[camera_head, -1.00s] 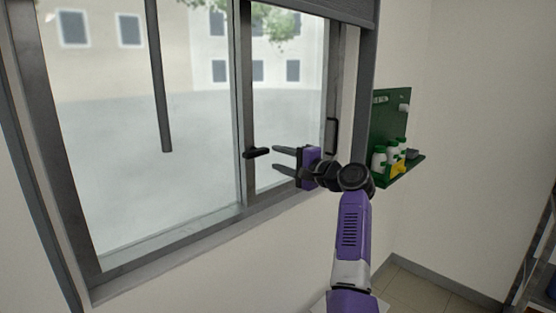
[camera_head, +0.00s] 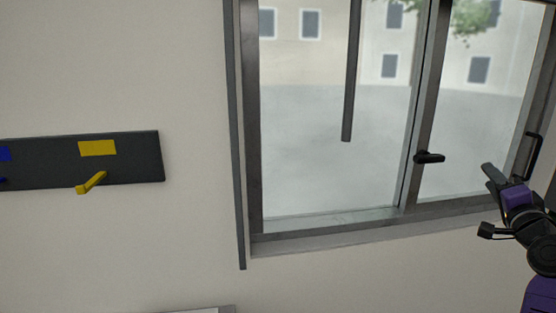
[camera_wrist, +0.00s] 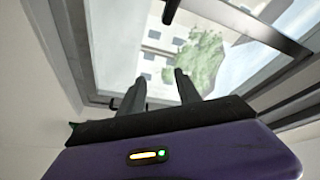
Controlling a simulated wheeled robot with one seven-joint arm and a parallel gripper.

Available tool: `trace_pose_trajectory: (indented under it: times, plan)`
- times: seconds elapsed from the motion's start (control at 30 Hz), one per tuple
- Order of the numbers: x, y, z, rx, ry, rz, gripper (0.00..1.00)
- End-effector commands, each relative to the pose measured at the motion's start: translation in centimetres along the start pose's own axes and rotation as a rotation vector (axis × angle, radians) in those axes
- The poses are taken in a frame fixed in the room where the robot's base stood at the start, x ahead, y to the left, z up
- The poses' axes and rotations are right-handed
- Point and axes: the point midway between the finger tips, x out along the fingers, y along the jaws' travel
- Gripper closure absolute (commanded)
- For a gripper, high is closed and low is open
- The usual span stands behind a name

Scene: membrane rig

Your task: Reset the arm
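My gripper (camera_head: 487,200) is at the right edge of the head view, in front of the lower right part of the window, with the rest of my arm mostly cut off by the frame. In the wrist view my gripper (camera_wrist: 160,92) shows two dark fingers spread apart with nothing between them. It is open and empty. The window (camera_head: 330,120) has a dark frame. A black window handle (camera_head: 429,157) sits on the middle upright, to the left of my gripper and apart from it.
A dark wall panel (camera_head: 125,165) with a yellow square and a yellow hook (camera_head: 91,183) hangs at the left. A second black handle (camera_head: 535,155) is on the window's right side. A pale-topped surface edge (camera_head: 200,309) shows at the bottom. The wall between is bare.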

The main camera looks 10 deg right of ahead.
Motion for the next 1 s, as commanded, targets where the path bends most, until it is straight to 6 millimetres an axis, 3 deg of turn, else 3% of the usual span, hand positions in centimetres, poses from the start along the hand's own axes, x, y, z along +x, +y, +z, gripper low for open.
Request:
trace_pose_trajectory:
  times: [0.2, 0.4, 0.67, 1.0]
  plan:
    - [-6.3, 4.1, 4.2, -0.273, 0.064, 0.032, 0.60]
    - [-13.1, 6.1, 8.6, -0.502, 0.076, 0.027, 0.60]
    - [-22.8, 7.1, 14.2, -0.744, 0.039, -0.014, 0.60]
    - [-36.1, 6.1, 19.9, -0.956, -0.068, -0.101, 0.60]
